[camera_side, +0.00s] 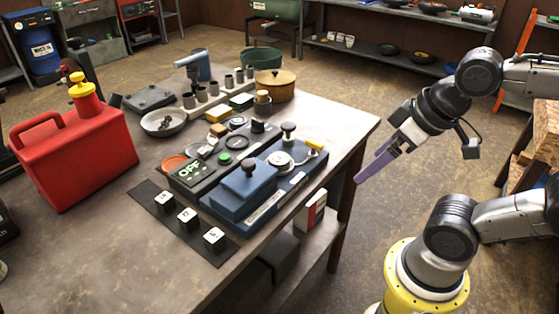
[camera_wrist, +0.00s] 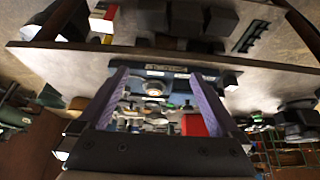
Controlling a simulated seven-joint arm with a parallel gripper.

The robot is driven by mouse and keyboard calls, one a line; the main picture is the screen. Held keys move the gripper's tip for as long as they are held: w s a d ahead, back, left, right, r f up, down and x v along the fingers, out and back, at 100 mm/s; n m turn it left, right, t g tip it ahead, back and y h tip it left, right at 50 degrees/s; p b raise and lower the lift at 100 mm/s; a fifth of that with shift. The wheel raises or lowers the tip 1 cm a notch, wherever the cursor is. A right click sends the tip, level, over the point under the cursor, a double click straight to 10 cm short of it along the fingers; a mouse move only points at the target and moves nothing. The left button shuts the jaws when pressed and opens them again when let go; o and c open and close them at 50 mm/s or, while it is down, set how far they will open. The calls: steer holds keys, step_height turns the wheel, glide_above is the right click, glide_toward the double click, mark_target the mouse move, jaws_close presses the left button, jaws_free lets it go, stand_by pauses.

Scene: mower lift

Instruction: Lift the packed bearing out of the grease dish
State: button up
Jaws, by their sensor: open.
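My gripper (camera_side: 360,178) hangs in the air right of the table, clear of everything on it. Its two purple fingers (camera_wrist: 155,78) stand wide apart in the wrist view, with nothing between them up close. A small pale round dish (camera_side: 280,160) with a ring-like piece in it sits on the blue fixture (camera_side: 245,195). It may be the grease dish with the bearing, but it is too small to be sure. A similar round piece (camera_wrist: 155,88) shows between the fingers in the wrist view, far off. Grease cannot be made out.
A red can (camera_side: 75,150) stands at the table's left. A grey bowl (camera_side: 164,123) holds dark bits. Black-knobbed blocks, a black control box (camera_side: 200,172), a row of cups and a wooden pot (camera_side: 275,85) crowd the middle. The table's right corner is bare.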

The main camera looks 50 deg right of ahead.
steer(key=w+r+m+g, duration=0.3)
steer(key=w+r+m, duration=0.3)
steer(key=w+r, duration=0.4)
steer(key=m+g, duration=0.2)
glide_above(279, 158)
step_height(279, 158, down, 5)
steer(key=shift+n+g, duration=0.3)
steer(key=f, duration=0.9)
steer(key=shift+a, duration=0.25)
steer(key=shift+d+f, duration=0.15)
steer(key=shift+f, duration=1.2)
steer(key=shift+d+f, duration=0.1)
steer(key=shift+f, duration=1.25)
